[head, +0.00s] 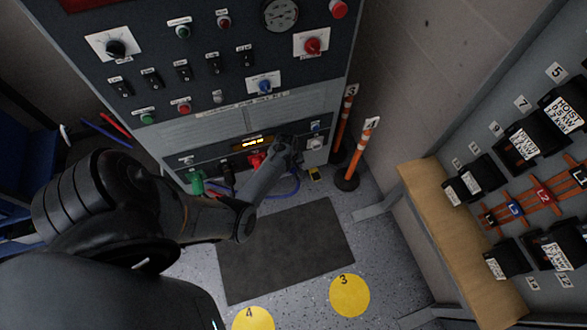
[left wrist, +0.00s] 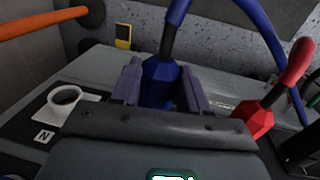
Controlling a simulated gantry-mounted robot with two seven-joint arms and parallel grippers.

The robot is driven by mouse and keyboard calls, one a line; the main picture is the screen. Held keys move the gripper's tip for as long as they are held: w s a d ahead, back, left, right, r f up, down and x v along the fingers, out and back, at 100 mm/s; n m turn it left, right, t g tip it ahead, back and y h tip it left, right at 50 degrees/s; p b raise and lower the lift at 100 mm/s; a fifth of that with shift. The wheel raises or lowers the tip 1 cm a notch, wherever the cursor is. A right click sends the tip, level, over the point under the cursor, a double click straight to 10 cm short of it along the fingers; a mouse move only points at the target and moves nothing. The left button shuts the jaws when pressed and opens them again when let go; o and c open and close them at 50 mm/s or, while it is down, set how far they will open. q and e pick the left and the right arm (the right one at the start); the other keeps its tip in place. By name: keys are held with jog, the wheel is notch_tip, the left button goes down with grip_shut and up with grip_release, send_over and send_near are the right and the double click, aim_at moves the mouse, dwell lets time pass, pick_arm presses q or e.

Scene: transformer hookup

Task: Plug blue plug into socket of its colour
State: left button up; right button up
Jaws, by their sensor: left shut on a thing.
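The blue plug (left wrist: 160,82) sits between the two fingers of my left gripper (left wrist: 162,90) in the left wrist view, with its blue cable (left wrist: 178,18) rising from it. In the head view my left gripper (head: 286,153) is at the lower panel of the grey cabinet, and the plug is mostly hidden by it. The plug's tip is hidden in both views, so I cannot tell whether it is in a socket. A white socket (left wrist: 66,97) marked N is left of the plug; it also shows in the head view (head: 316,143). My right gripper is not in view.
A red plug (left wrist: 255,120) stands close to the right of my left gripper. Black (head: 228,172) and green (head: 197,182) plugs are further left on the panel. Orange posts (head: 359,152) stand right of the cabinet. A dark mat (head: 287,250) lies on the floor.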

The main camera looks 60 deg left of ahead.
pick_arm(q)
jog(key=shift+w+a+b, duration=0.15)
jog(key=shift+a+b, duration=0.1)
jog(key=shift+a, duration=0.45)
jog(key=shift+w+a+b, duration=0.1)
jog(key=shift+a+b, duration=0.1)
jog(key=shift+a, duration=0.5)
jog(key=o, duration=1.4)
jog(key=shift+a, duration=0.1)
jog(key=shift+c, duration=0.2)
jog(key=shift+o, duration=0.2)
jog(key=shift+o, duration=1)
jog(key=shift+r, duration=0.15)
jog(key=r+p, duration=0.1)
jog(key=p, duration=0.1)
jog(key=r+p, duration=0.4)
jog(key=shift+s+r+p, duration=0.2)
jog(key=shift+s+p, duration=0.15)
jog(key=shift+s, duration=0.05)
jog(key=shift+r+p, duration=0.65)
jog(key=shift+p, duration=0.1)
